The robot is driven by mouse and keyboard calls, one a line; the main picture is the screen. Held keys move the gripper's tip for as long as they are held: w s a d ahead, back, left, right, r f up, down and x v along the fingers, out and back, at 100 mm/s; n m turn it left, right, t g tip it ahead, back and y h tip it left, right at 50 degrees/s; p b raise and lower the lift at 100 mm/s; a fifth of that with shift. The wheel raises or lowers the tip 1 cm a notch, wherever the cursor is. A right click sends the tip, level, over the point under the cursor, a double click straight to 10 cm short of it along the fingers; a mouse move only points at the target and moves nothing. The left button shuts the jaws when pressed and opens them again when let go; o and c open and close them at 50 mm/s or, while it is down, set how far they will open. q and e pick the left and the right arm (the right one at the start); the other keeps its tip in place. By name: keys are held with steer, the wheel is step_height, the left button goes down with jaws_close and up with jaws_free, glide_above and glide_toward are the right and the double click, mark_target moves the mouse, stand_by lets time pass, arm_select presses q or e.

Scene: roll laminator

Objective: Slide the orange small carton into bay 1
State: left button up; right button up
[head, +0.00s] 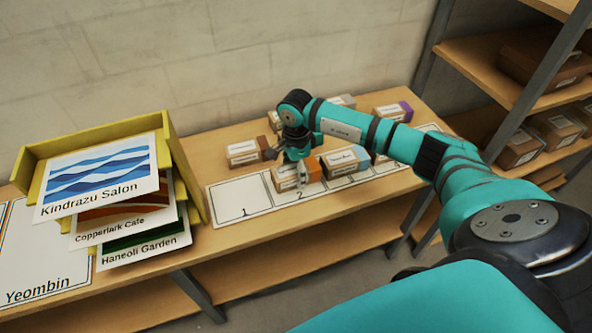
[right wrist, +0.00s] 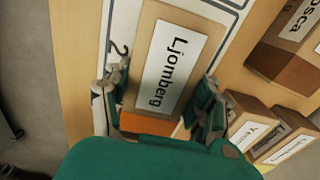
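The orange small carton (head: 313,171) stands on bay 2 of the numbered mat (head: 231,218). In the right wrist view the carton (right wrist: 147,125) shows a white label reading "Ljomberg" and an orange end. Bay 1 (head: 240,193), just left of it, is empty. My right gripper (head: 287,167) is down at the carton. Its fingers stand on either side of the carton in the right wrist view (right wrist: 165,78), spread wide, with a narrow gap seeming to show beside it. Firm contact is not clear. My left gripper is in neither view.
A blue-ended carton (head: 345,160) stands close to the right. Another carton (head: 243,153) stands behind bay 1, with more cartons at the back. A yellow tray (head: 172,150) with sign cards stands left of the mat. Shelves with boxes (head: 553,128) are at right.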

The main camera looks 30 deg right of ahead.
mark_target(242, 197)
steer(key=c, duration=0.6)
steer(key=shift+o, duration=0.2)
steer(key=shift+w+a+b, duration=0.2)
steer(key=shift+w+a, duration=0.1)
steer(key=shift+a, duration=1)
steer(key=shift+w+a+b, duration=0.25)
steer(key=shift+a, duration=1.05)
steer(key=shift+w+a+b, duration=0.2)
steer(key=shift+w+a, duration=0.1)
steer(key=shift+a, duration=1)
steer(key=shift+w+a+b, duration=0.25)
steer(key=shift+a+b, duration=0.1)
steer(key=shift+a, duration=0.85)
steer(key=shift+w+a+b, duration=0.25)
steer(key=shift+a+b, duration=0.1)
steer(key=shift+a, duration=0.85)
steer(key=shift+w+a+b, duration=0.25)
steer(key=shift+a+b, duration=0.1)
steer(key=shift+a, duration=0.85)
steer(key=o, duration=1.3)
steer(key=shift+o, duration=0.6)
steer(key=shift+o, duration=1.2)
steer(key=shift+r, duration=0.1)
